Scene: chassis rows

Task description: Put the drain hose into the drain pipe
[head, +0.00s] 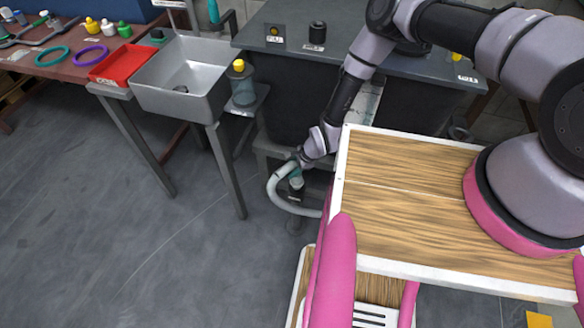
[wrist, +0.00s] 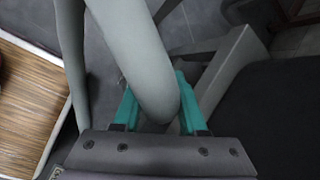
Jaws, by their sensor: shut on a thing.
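The drain hose (head: 277,188) is a thick pale grey tube that bends in a curve below my gripper (head: 302,161) and runs right, behind the wooden-topped body edge. In the wrist view the drain hose (wrist: 145,60) passes between the teal fingers of my gripper (wrist: 160,112), which is shut on it near its rounded end. A small dark upright piece with a lighter top (head: 296,188) stands just beside the hose curve, below the gripper; it may be the drain pipe, but I cannot tell. The hose end is apart from any clear opening that I can see.
A metal sink (head: 188,78) on legs stands to the left, with a red tray (head: 118,64) beside it. A dark bench (head: 330,52) is behind the gripper. A yellow-capped jar (head: 242,82) sits on a shelf by the sink. The grey floor at left is clear.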

